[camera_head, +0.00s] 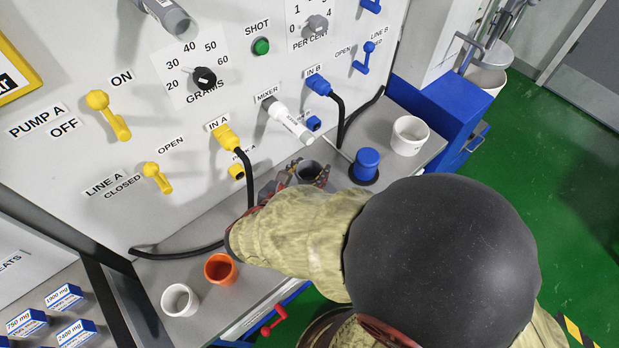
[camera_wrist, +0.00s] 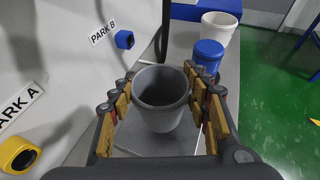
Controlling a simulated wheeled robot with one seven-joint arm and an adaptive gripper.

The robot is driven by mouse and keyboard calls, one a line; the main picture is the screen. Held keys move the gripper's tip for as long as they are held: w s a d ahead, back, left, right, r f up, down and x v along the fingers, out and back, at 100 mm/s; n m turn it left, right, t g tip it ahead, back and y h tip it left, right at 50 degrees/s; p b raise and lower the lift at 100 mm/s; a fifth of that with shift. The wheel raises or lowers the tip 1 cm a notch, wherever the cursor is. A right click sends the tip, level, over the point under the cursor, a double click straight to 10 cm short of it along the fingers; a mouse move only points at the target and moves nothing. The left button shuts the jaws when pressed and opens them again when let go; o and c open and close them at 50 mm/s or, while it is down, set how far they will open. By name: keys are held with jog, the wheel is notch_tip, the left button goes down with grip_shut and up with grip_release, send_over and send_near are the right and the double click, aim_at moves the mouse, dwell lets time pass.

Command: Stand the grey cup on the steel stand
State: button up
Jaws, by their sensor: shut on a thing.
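The grey cup (camera_wrist: 160,98) is upright between the two fingers of my gripper (camera_wrist: 161,103), which is shut on it from both sides. Its open mouth faces up and looks empty. In the head view the cup (camera_head: 310,172) shows only in part, in my gripper (camera_head: 303,174) below the white mixer nozzle (camera_head: 289,122). A lighter grey flat surface (camera_wrist: 135,145) shows under the cup in the wrist view; I cannot tell if it is the steel stand, or if the cup touches it. My arm hides much of the ledge in the head view.
A blue capped object (camera_head: 366,164) and a white cup (camera_head: 409,135) stand to the right on the ledge. An orange cup (camera_head: 220,268) and another white cup (camera_head: 180,299) stand at the left. Yellow plug IN A (camera_head: 226,137) and its black cable hang close to my gripper.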

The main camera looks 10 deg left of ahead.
aim_at(313, 173)
jog(key=shift+w+f+b, duration=0.1)
jog(key=shift+f+b, duration=0.8)
jog(key=shift+f, duration=0.75)
jog(key=shift+f, duration=0.15)
jog(key=o, duration=1.1)
jog(key=shift+o, duration=0.3)
jog(key=shift+a+r, duration=0.1)
jog(key=shift+r, duration=0.15)
jog(key=p+v, duration=0.3)
jog(key=v, duration=0.9)
jog(key=shift+p, duration=0.4)
jog(key=shift+f, duration=0.1)
